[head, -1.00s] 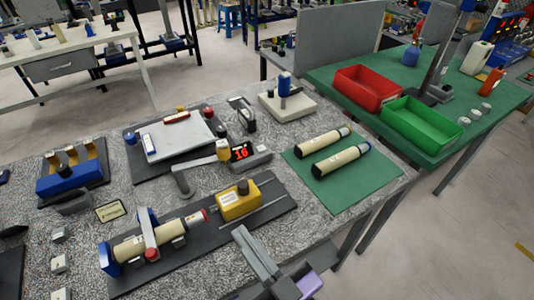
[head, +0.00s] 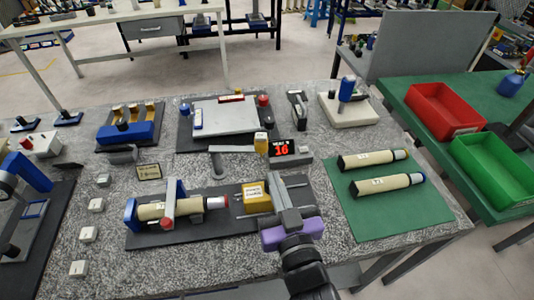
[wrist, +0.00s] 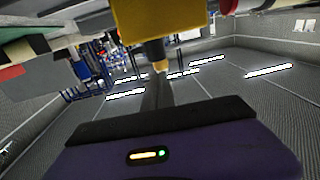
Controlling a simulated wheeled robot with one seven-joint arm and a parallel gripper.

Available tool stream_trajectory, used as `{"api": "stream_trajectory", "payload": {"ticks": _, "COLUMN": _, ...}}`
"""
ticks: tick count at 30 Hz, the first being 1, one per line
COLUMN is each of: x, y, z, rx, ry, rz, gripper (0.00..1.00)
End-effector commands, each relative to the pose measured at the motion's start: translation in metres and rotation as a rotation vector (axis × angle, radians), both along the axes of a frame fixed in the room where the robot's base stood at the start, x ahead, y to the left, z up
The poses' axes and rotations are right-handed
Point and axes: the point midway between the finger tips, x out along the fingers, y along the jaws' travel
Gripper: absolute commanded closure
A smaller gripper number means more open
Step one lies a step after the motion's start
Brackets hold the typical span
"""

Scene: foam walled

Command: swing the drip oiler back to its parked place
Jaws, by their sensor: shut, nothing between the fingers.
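What looks like the drip oiler is a small amber cup (head: 261,143) at the right end of a grey swing arm (head: 232,149), behind the clamped cylinder fixture and just left of the red-digit display. My gripper (head: 272,180) is shut and empty. In the head view it is at the right side of the yellow block (head: 256,199), in front of the oiler and apart from it. Contact with the block cannot be told. The wrist view shows my dark fingers (wrist: 156,92) and a yellow body (wrist: 160,22) close above them.
The display (head: 282,148) stands behind my gripper. A cream cylinder (head: 152,211) is clamped on the dark plate at left. Two cream cylinders (head: 366,159) lie on the green mat (head: 362,212) at right. Bare speckled tabletop (head: 320,248) shows at front right.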

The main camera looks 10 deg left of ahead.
Motion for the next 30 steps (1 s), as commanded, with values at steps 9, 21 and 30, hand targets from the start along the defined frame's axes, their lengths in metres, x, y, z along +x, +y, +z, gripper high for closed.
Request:
{"api": "stream_trajectory", "payload": {"ticks": 9, "x": 0.053, "y": 0.020, "z": 0.002, "rx": 0.001, "ry": -0.001, "rz": 0.000, "gripper": 1.00}}
{"api": "stream_trajectory", "payload": {"ticks": 21, "x": 0.071, "y": 0.026, "z": 0.000, "rx": 0.000, "ry": 0.000, "rz": 0.000, "gripper": 1.00}}
{"api": "stream_trajectory", "payload": {"ticks": 30, "x": 0.079, "y": 0.024, "z": 0.002, "rx": 0.001, "ry": -0.001, "rz": -0.002, "gripper": 1.00}}
